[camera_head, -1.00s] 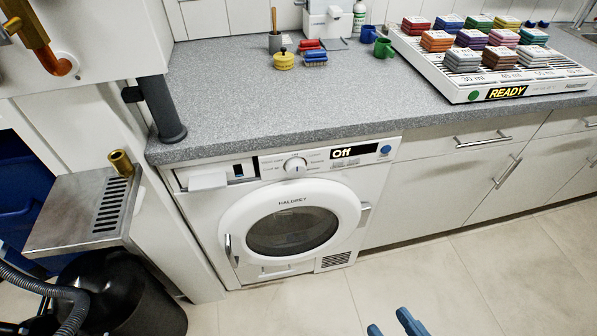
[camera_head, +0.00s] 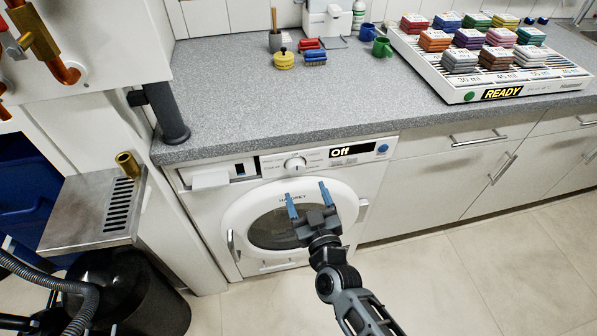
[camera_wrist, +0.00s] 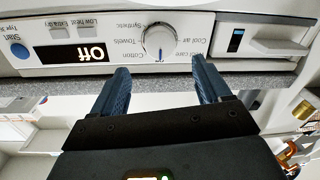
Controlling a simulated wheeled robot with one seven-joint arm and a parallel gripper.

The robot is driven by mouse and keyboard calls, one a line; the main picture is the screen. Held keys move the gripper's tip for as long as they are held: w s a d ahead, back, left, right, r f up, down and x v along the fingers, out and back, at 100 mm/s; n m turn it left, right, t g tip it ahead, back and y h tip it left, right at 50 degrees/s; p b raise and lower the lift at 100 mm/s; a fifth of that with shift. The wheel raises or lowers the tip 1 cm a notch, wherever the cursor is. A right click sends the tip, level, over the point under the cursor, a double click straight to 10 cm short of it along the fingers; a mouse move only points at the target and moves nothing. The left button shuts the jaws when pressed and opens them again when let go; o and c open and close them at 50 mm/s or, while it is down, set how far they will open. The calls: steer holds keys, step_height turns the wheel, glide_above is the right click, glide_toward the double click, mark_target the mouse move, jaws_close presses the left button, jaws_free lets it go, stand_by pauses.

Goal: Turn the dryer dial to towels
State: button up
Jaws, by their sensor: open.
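The dryer (camera_head: 345,185) stands under the counter, its round door closed. Its white dial (camera_head: 295,164) is on the front panel, left of a display (camera_head: 351,150) reading "Off". In the wrist view, which is upside down, the dial (camera_wrist: 159,42) has a blue mark at its lower edge, away from the "Towels" label (camera_wrist: 122,41) on its left. My gripper (camera_head: 306,191) is open and empty in front of the door, just below the dial in the head view. In the wrist view its blue fingers (camera_wrist: 160,68) flank the dial's position, apart from it.
A grey counter (camera_head: 260,100) overhangs the dryer. A grey post (camera_head: 168,113) and a metal shelf (camera_head: 90,210) stand at the left. A white rack (camera_head: 470,90) with coloured stacks is on the counter. The floor at the right is clear.

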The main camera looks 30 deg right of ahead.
mark_target(297, 170)
steer(key=shift+p+x, duration=0.45)
steer(key=shift+x, duration=3.3)
steer(key=shift+c, duration=0.3)
steer(key=c, duration=1)
